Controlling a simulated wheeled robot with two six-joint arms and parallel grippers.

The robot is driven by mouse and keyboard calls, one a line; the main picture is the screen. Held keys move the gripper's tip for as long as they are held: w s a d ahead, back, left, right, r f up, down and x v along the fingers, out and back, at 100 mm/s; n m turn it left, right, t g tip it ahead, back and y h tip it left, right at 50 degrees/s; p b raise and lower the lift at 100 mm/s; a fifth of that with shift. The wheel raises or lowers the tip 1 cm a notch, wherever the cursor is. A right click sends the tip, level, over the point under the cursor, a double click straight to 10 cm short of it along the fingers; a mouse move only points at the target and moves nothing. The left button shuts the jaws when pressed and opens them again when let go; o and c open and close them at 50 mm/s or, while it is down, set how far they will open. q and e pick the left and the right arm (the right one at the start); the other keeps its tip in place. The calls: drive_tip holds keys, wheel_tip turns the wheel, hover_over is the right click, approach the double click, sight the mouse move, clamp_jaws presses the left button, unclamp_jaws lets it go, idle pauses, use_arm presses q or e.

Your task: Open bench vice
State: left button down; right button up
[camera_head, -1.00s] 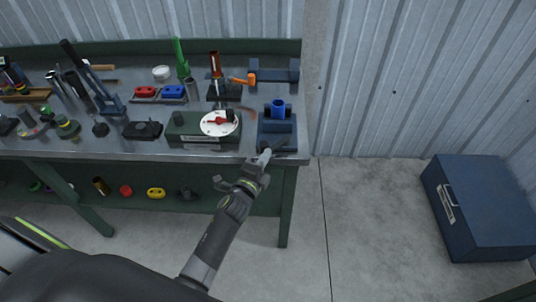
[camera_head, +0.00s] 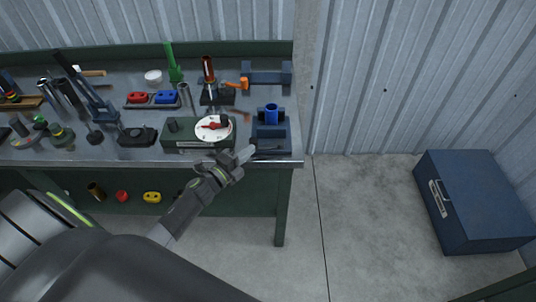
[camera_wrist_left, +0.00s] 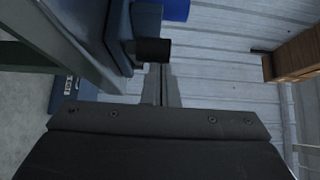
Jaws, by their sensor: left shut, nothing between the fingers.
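The blue bench vice (camera_head: 271,131) stands at the front right corner of the workbench. A bright blue cylinder (camera_head: 271,113) stands upright in its upper part. A dark handle (camera_head: 269,148) shows at the vice's front. My left gripper (camera_head: 248,153) is shut and empty, just left of this handle. In the left wrist view the shut fingers (camera_wrist_left: 161,86) point toward a dark handle end (camera_wrist_left: 152,50) beside the blue vice body (camera_wrist_left: 147,20). I cannot tell whether the fingers touch it. My right gripper is not in view.
A green box with a white dial (camera_head: 213,128) stands close left of the vice. Several tools fill the workbench (camera_head: 100,154) further left. A blue toolbox (camera_head: 470,200) lies on the floor at right. The floor between is clear.

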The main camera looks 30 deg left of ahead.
use_arm(q)
drive_tip(key=shift+w+a+f+b, duration=0.15)
drive_tip(key=shift+w+a+b, duration=0.2)
drive_tip(key=shift+w+a, duration=0.5)
drive_tip(key=shift+a, duration=0.05)
drive_tip(key=shift+w+a, duration=0.15)
drive_tip(key=shift+a, duration=0.15)
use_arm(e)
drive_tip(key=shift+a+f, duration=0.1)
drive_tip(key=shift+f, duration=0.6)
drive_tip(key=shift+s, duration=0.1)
